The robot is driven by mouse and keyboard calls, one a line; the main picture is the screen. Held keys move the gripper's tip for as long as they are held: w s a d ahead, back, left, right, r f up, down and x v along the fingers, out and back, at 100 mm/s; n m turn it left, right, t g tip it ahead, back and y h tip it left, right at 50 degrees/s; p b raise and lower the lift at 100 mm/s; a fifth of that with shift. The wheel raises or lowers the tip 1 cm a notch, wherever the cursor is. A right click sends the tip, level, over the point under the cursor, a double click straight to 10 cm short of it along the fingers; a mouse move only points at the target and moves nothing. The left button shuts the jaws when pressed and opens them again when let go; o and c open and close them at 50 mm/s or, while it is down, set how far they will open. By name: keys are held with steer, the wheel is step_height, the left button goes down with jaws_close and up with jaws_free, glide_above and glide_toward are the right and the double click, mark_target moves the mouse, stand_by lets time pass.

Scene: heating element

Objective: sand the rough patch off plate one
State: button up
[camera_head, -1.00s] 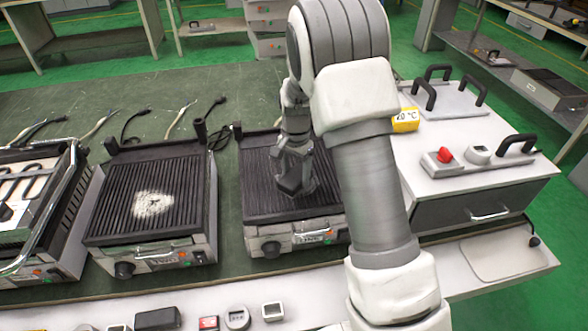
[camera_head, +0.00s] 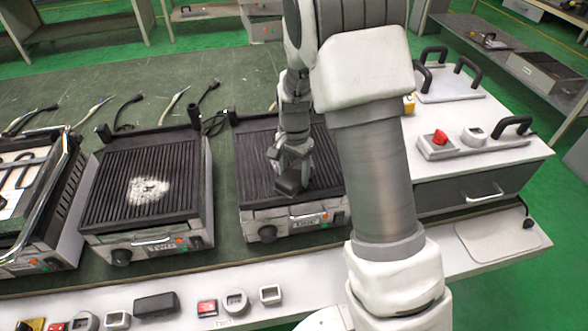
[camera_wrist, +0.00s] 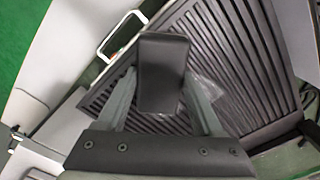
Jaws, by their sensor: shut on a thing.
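Plate one (camera_head: 255,165) is the dark ribbed griddle at the right of the row; its front label seems to read ONE. My gripper (camera_head: 290,172) is over its front middle. In the wrist view my gripper (camera_wrist: 160,100) is shut on a dark rectangular block (camera_wrist: 162,70), with a finger on each side. The block seems to rest on the ribs; contact underneath is hidden. A faint greyish rough patch (camera_wrist: 206,86) shows beside the block in the wrist view. In the head view my gripper and arm hide that part of the plate.
A second griddle (camera_head: 110,185) to the left bears a white patch (camera_head: 147,190). Another dark block (camera_head: 156,304) and several small devices lie on the front ledge. A white cabinet (camera_head: 470,165) with handled tools stands right. The green bench behind is mostly clear, apart from cables.

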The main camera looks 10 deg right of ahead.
steer(key=shift+a, duration=1.1)
steer(key=shift+w+f+p, duration=0.1)
steer(key=shift+w+p, duration=0.35)
steer(key=shift+w, duration=1.3)
steer(key=shift+w+r+p, duration=0.2)
steer(key=shift+w+p, duration=0.55)
steer(key=shift+w, duration=2.85)
steer(key=shift+r+p, duration=1.95)
steer(key=shift+r, duration=1.1)
step_height(320, 180, up, 3)
steer(key=shift+f+p, duration=0.1)
steer(key=shift+p, duration=0.9)
